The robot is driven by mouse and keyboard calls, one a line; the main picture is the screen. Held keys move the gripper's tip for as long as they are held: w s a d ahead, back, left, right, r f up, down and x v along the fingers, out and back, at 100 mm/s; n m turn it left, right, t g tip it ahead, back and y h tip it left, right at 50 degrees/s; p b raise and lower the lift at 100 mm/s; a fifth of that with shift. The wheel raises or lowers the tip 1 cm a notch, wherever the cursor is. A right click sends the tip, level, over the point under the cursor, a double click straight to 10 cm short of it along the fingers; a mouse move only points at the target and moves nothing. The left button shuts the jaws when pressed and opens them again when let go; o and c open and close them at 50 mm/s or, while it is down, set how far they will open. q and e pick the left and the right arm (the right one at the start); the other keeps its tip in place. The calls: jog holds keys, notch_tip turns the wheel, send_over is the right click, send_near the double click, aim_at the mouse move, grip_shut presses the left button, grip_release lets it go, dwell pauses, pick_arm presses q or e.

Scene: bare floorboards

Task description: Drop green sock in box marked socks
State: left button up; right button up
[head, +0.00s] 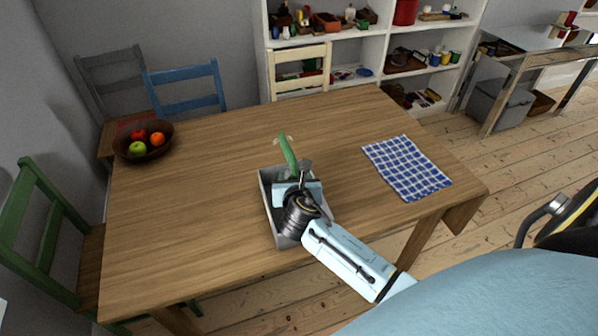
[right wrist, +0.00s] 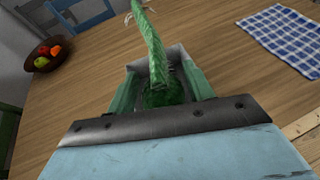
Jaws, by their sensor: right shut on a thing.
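The green sock (head: 288,153) is a long, narrow green thing with a pale end, sticking up and away from my right gripper (head: 297,178). My right gripper is shut on it. In the right wrist view the sock (right wrist: 153,45) rises from between the fingers, with a darker green part lower down. A grey open box (head: 267,191) stands on the table below the gripper, which covers much of it. Its rim also shows behind the fingers in the right wrist view (right wrist: 176,55). No marking on the box can be read. My left gripper is not in view.
The wooden table (head: 190,215) is mostly bare. A dark bowl of fruit (head: 126,153) stands at the far left and a blue checked cloth (head: 405,167) lies at the right. Chairs stand around the table; a filled shelf (head: 375,45) is behind.

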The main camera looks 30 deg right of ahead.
jog(key=shift+s+f+h+p, duration=0.15)
jog(key=shift+s+f+p, duration=0.1)
jog(key=shift+f, duration=0.35)
jog(key=shift+s+f+h+p, duration=0.15)
jog(key=shift+s+f+p, duration=0.1)
jog(key=shift+f, duration=0.35)
notch_tip(320, 180, down, 6)
jog(key=b, duration=0.6)
jog(key=shift+s, duration=0.1)
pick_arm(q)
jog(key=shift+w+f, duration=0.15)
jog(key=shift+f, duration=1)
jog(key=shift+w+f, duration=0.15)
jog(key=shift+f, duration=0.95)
pick_arm(e)
jog(key=shift+f, duration=0.55)
jog(key=o, duration=1)
jog(key=shift+o, duration=0.2)
pick_arm(q)
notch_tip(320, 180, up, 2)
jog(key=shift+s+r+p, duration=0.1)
jog(key=shift+p, duration=0.75)
pick_arm(e)
jog(key=v, duration=1.3)
